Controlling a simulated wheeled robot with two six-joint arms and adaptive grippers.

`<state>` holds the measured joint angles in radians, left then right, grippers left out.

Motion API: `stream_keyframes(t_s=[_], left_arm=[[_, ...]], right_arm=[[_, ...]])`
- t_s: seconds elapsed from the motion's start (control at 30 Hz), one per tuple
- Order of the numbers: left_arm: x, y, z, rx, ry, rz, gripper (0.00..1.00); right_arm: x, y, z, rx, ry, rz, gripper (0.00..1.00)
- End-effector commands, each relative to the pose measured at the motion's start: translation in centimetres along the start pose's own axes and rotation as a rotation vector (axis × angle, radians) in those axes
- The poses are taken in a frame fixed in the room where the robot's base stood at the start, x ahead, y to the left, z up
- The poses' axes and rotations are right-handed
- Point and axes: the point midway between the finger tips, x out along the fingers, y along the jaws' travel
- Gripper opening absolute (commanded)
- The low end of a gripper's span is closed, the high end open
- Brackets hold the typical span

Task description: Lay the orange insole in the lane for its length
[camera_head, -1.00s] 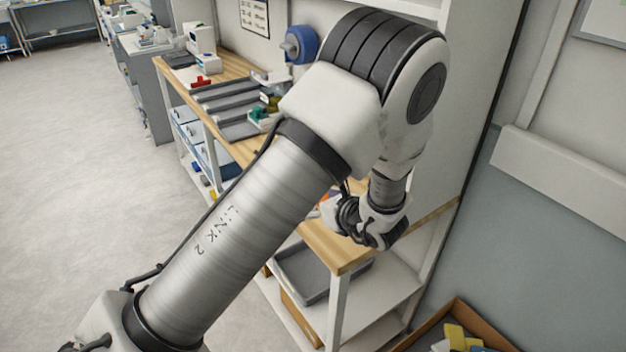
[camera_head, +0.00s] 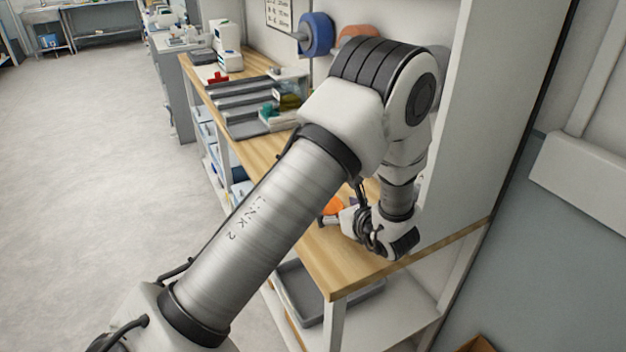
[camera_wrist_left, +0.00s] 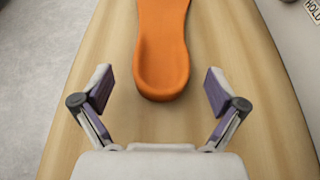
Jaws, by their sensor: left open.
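The orange insole (camera_wrist_left: 162,55) lies on the wooden bench top, its rounded heel end toward my left gripper in the left wrist view. In the head view only a small orange part (camera_head: 333,207) shows beside my wrist. My left gripper (camera_wrist_left: 158,90) is open, with one finger on each side of the heel and a clear gap to both. It holds nothing. In the head view its fingers (camera_head: 330,218) are small and partly hidden by my arm. Grey trays with long lanes (camera_head: 240,102) lie farther back on the bench. My right gripper does not show.
Small items in a clear box (camera_head: 283,110) stand next to the lanes. A red object (camera_head: 217,78) and a white machine (camera_head: 227,45) are farther back. Blue and orange wheels (camera_head: 317,34) are at the wall. A grey bin (camera_head: 325,292) sits on the shelf below the bench.

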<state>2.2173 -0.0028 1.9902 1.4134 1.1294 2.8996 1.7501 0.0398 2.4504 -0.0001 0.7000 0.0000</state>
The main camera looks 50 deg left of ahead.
Motion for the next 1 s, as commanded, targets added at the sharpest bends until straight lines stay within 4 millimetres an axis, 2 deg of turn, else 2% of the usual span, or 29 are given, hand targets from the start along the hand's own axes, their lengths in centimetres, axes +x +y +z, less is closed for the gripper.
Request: stream_keyframes(t_s=[0.03, 0.13, 0.37, 0.4, 0.53, 0.67, 0.7, 1.0], left_arm=[[0.9, 0.2, 0.2, 0.000, 0.003, 0.004, 0.96], [2.2, 0.1, 0.1, -0.001, 0.002, 0.002, 0.96], [2.5, 0.1, 0.0, 0.000, 0.000, 0.000, 0.96], [2.5, 0.1, 0.0, 0.000, 0.000, 0.000, 0.82], [2.5, 0.1, 0.0, 0.001, 0.000, 0.000, 0.36], [2.5, 0.1, -0.1, 0.001, 0.000, 0.000, 0.33], [2.5, 0.1, -0.1, 0.001, 0.000, 0.000, 0.28], [2.2, 0.0, 0.6, 0.000, 0.000, -0.001, 0.28]], right_arm=[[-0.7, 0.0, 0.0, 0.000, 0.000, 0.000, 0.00], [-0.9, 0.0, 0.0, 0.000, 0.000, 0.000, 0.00], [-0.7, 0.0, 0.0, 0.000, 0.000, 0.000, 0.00], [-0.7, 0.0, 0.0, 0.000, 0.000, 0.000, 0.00], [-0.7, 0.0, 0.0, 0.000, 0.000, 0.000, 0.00], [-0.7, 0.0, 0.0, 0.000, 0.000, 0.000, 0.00], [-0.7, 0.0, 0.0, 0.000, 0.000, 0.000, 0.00], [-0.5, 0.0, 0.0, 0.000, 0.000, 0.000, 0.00]])
